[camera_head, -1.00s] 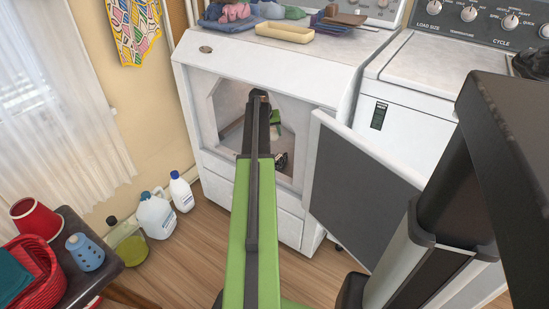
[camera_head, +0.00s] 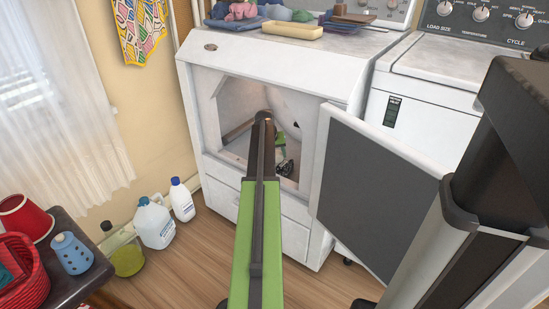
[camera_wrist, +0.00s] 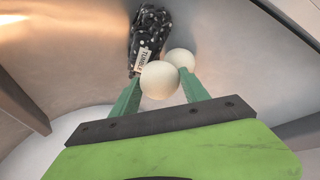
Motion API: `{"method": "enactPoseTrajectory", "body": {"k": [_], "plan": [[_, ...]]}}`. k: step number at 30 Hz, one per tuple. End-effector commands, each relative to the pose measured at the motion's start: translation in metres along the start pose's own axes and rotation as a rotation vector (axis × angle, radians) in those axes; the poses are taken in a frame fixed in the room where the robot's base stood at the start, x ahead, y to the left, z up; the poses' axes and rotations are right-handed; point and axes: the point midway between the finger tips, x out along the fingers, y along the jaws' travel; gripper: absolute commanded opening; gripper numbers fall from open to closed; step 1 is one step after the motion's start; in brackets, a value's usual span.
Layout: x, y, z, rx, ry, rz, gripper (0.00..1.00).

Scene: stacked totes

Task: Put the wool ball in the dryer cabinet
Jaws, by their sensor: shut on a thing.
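The dryer cabinet (camera_head: 270,55) is the white machine in the middle of the head view, its front door (camera_head: 375,185) swung open to the right. My arm reaches through the opening, and my green gripper (camera_head: 283,148) is inside, partly hidden by the arm. In the wrist view my gripper (camera_wrist: 160,80) is shut on a cream-white wool ball (camera_wrist: 160,81), held between the two green fingertips. A second white ball (camera_wrist: 181,59) sits just behind it. A black speckled bundle with a paper label (camera_wrist: 150,32) lies beyond the balls.
The open door and the opening's frame (camera_head: 195,120) surround my arm closely. Folded cloths and a yellow tray (camera_head: 292,30) lie on top. A second white machine (camera_head: 440,75) stands right. Jugs (camera_head: 154,222) stand on the floor at left, near a dark table (camera_head: 75,270).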

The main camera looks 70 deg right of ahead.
Motion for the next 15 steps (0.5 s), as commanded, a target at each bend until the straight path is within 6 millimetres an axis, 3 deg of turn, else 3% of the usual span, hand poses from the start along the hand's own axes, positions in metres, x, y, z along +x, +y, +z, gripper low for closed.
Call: {"method": "enactPoseTrajectory", "body": {"k": [1,2,6,15], "plan": [[0.0034,-0.0009,0.0013,0.000,0.000,0.000,0.14],[0.0023,-0.0007,0.0009,0.000,0.000,0.000,0.56],[0.0016,-0.0008,0.0006,-0.001,0.000,0.000,0.74],[0.0010,-0.0012,0.0004,-0.001,0.000,0.000,0.75]]}}
